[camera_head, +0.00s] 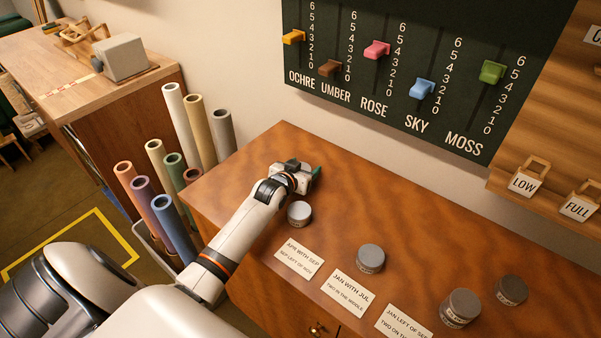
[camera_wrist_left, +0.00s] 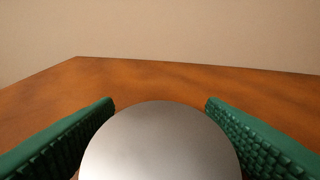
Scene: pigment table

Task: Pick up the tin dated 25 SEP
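My left gripper (camera_head: 314,174) is over the table near its back left edge. In the left wrist view, a round plain grey tin top (camera_wrist_left: 160,145) fills the space between its two green fingers. The fingers lie close along both sides of it; whether they press on it is unclear. The head view hides this tin behind the gripper. Grey tins stand in front: one (camera_head: 299,212) just nearer than the gripper, one (camera_head: 370,258) in the middle, and two (camera_head: 460,308) (camera_head: 512,290) at the right. Their dates are too small to read. My right gripper is not in view.
Cards lie along the front of the wooden table (camera_head: 420,225): "APR WITH SEP" (camera_head: 299,258), "JAN WITH JUL" (camera_head: 350,293) and "JAN LEFT OF SEP" (camera_head: 403,325). Rolled tubes (camera_head: 175,215) stand left of the table. A slider board (camera_head: 420,75) hangs above. The back of the table is mostly clear.

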